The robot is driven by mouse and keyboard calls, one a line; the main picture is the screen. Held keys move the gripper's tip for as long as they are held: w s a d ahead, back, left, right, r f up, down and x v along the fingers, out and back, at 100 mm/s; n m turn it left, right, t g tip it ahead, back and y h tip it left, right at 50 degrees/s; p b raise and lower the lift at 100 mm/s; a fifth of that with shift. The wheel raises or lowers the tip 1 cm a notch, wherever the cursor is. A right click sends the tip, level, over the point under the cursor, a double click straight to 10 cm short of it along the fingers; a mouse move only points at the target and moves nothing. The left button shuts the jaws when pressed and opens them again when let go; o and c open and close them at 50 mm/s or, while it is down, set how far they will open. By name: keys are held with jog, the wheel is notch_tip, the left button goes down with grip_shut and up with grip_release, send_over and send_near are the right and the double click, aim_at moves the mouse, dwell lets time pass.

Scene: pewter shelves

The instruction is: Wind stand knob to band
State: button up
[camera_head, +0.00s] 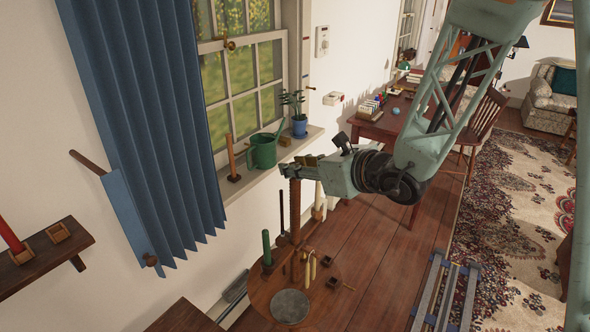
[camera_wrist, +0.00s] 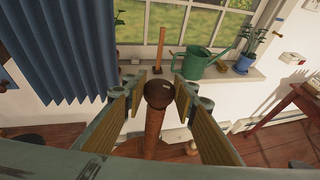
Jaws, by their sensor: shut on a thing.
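The stand has a round wooden top (camera_head: 262,300) and a ridged brown post (camera_head: 295,205) rising from it. My gripper (camera_head: 288,172) is at the top of this post, coming in from the right. In the wrist view the stand's dark round knob (camera_wrist: 158,93) sits between my two fingers (camera_wrist: 158,84), with the post below it. My gripper is shut on the knob, which my fingers hide in the head view. I cannot make out a band on the post.
The stand carries a green candle (camera_head: 267,246), yellow candles (camera_head: 310,268) and a grey disc (camera_head: 289,306). A green watering can (camera_head: 264,152), a wooden peg (camera_head: 232,160) and a potted plant (camera_head: 299,126) stand on the windowsill behind. A blue curtain (camera_head: 150,120) hangs left.

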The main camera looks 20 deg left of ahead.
dwell(0.4)
jog(key=o, duration=0.9)
jog(key=shift+d, duration=0.1)
jog(key=shift+v, duration=5.95)
jog(key=shift+s+r, duration=0.1)
jog(key=shift+r, duration=0.05)
